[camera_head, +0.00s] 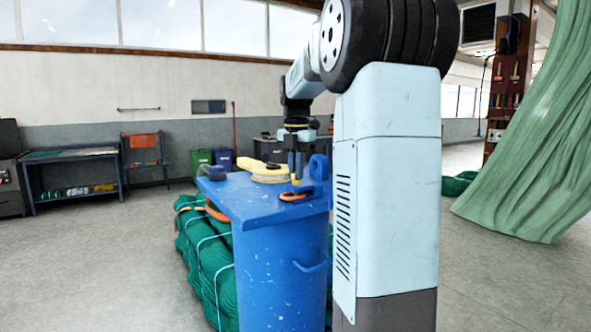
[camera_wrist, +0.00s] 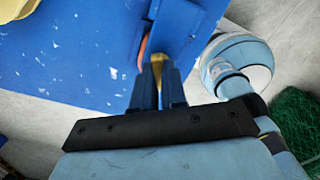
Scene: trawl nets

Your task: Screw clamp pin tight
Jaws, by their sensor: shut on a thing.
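My gripper (camera_head: 296,172) points down over the flat blue top of a stand (camera_head: 232,192). Its two fingers are shut on a small yellow piece, which looks like the clamp pin (camera_head: 296,181). The yellow piece also shows between the fingertips in the wrist view (camera_wrist: 157,63). Just below the fingers, a dark and orange part (camera_head: 292,196) lies on the top, perhaps the clamp. Its orange edge shows left of the fingers in the wrist view (camera_wrist: 143,48). The fingers hide most of the pin, and I cannot tell how deep it sits.
An upright blue lug (camera_head: 319,166) stands on the top, right of the gripper. A yellow rounded object (camera_head: 263,171) lies behind and to the left. Green netting bundles (camera_head: 205,262) lie beside the stand. A green net (camera_head: 535,130) hangs at right. The floor at left is clear.

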